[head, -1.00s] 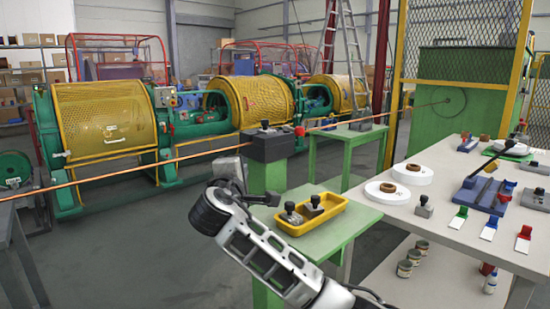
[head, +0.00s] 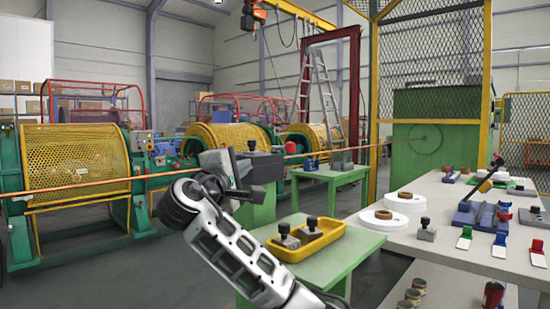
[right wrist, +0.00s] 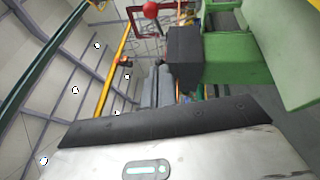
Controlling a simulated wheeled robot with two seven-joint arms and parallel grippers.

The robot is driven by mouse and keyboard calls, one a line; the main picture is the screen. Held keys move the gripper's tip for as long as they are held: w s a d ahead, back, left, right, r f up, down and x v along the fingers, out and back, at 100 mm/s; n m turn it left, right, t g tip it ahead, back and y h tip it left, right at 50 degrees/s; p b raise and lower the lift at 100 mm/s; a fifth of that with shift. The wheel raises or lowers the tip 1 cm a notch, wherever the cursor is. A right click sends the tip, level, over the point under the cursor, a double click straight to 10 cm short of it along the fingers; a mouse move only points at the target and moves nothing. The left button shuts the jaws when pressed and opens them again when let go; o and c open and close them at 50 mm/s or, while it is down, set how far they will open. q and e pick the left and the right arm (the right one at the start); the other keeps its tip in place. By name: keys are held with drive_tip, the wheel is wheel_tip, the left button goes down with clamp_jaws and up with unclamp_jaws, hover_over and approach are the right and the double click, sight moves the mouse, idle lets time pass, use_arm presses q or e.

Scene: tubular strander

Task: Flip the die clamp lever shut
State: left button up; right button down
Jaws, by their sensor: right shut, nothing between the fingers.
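The die clamp is a dark block (head: 268,166) on a green post (head: 259,207), with the copper-coloured wire passing through it. A black knob (head: 251,146) stands on top. The lever's red ball (head: 290,147) shows at the block's right end; its arm is too small to read in the head view. My right gripper (head: 236,168) is shut and empty at the block's near left side, partly covering it. In the right wrist view, the closed fingers (right wrist: 158,88) show beside the dark block (right wrist: 184,53), and the red ball (right wrist: 151,9) is farther off. My left gripper is out of view.
A green table (head: 352,246) with a yellow tray (head: 270,247) holding knobbed blocks stands in front of the clamp. A white bench (head: 400,254) with tools is at right. Yellow mesh guards (head: 80,158) stand behind the wire (head: 100,184).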

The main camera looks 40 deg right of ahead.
drive_tip(key=shift+d, duration=0.1)
approach(281, 148)
drive_tip(key=w, duration=0.3)
drive_tip(key=d, duration=0.4)
drive_tip(key=shift+s+r, duration=0.25)
drive_tip(key=shift+s+d+r, duration=0.1)
drive_tip(key=shift+s+d, duration=0.05)
drive_tip(key=shift+d, duration=0.35)
